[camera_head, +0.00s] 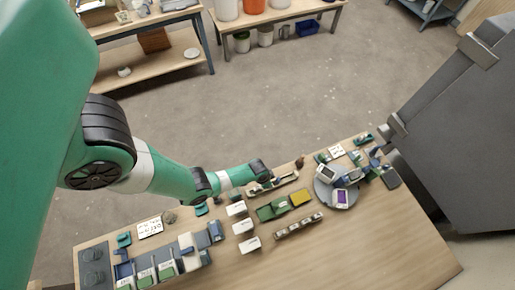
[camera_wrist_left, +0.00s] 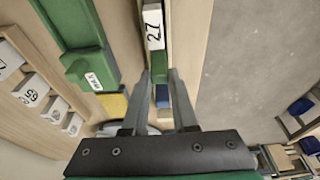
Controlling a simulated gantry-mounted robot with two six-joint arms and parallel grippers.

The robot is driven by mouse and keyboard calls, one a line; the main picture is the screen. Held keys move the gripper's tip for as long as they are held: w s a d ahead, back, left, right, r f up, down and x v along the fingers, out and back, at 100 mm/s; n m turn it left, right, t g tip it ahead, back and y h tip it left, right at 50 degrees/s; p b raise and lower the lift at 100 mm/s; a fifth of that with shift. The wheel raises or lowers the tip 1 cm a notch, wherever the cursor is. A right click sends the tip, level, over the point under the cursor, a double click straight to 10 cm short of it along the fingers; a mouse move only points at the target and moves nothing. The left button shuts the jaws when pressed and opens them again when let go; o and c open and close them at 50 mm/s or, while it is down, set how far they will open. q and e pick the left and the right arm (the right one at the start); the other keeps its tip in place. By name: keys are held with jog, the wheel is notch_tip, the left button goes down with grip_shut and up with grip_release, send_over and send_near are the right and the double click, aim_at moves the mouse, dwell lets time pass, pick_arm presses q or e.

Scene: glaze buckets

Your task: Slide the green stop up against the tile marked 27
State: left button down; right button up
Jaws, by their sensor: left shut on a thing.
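The tile marked 27 (camera_wrist_left: 153,30) is white and sits in a narrow channel, the rail (camera_wrist_left: 183,108), at the top of the left wrist view. My left gripper (camera_wrist_left: 160,74) is over this rail with one finger on each side, just below the tile in that view. It is shut on a small piece that looks like the green stop, mostly hidden between the fingertips. In the head view my left gripper (camera_head: 262,178) is at the rail on the table's far side. My right gripper is not in view.
A green block with a white label (camera_wrist_left: 92,78) lies beside the rail. A rack of tiles (camera_head: 298,226) and a round stand with devices (camera_head: 325,193) are nearby. The table's front right (camera_head: 390,245) is clear.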

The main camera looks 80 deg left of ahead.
aim_at(259, 187)
pick_arm(q)
jog(key=shift+s+d+p, duration=0.15)
jog(key=shift+s+p, duration=0.15)
jog(key=shift+s, duration=0.15)
jog(key=shift+s+d+p, duration=0.3)
jog(key=shift+s+p, duration=0.1)
jog(key=shift+s, duration=0.55)
jog(key=shift+s+d+p, duration=0.25)
jog(key=shift+s+p, duration=0.1)
jog(key=shift+s, duration=0.55)
jog(key=c, duration=0.8)
grip_release()
notch_tip(259, 187, up, 7)
jog(key=p, duration=0.7)
jog(key=shift+w+r, duration=0.1)
